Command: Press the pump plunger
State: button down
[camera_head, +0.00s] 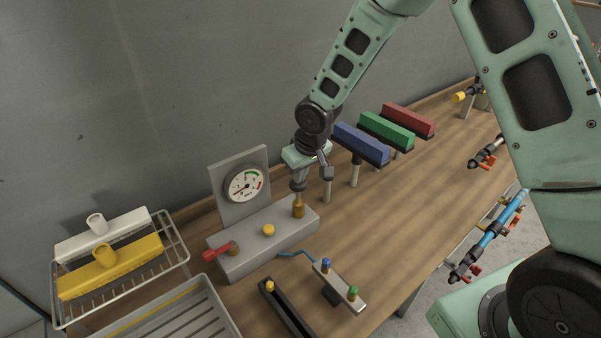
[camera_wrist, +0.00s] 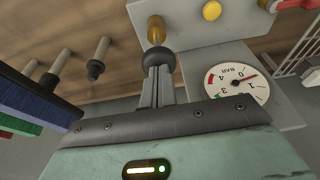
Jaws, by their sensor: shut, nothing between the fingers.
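The pump is a grey box (camera_head: 262,243) on the wooden bench. Its plunger is a dark round knob (camera_head: 298,185) on a thin rod above a brass collar (camera_head: 298,209), at the box's right end. In the wrist view the knob (camera_wrist: 158,57) sits just beyond my fingertips, with the brass collar (camera_wrist: 156,28) behind it. My gripper (camera_head: 300,174) is shut and empty, pointing down directly over the knob. The fingertips are at the knob's top; I cannot tell whether they touch it. A pressure gauge (camera_head: 243,185) stands on a plate behind the box; its needle is near zero.
The box also carries a yellow button (camera_head: 268,230) and a red lever (camera_head: 217,252). Blue (camera_head: 361,143), green (camera_head: 387,130) and red (camera_head: 409,118) brush heads stand right of my gripper. A wire rack (camera_head: 185,258) is at left. A small plate with fittings (camera_head: 339,287) lies in front.

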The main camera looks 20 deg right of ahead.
aim_at(302, 185)
jog(key=shift+f, duration=0.1)
notch_tip(302, 185, down, 5)
jog(key=b, duration=0.4)
jog(key=shift+r, duration=0.2)
jog(key=shift+s+r, duration=0.1)
notch_tip(302, 185, up, 5)
jog(key=p, duration=0.4)
jog(key=shift+r, duration=0.1)
jog(key=b+v, duration=0.3)
jog(key=v, duration=0.6)
jog(key=shift+s+d, duration=0.1)
dwell(0.5)
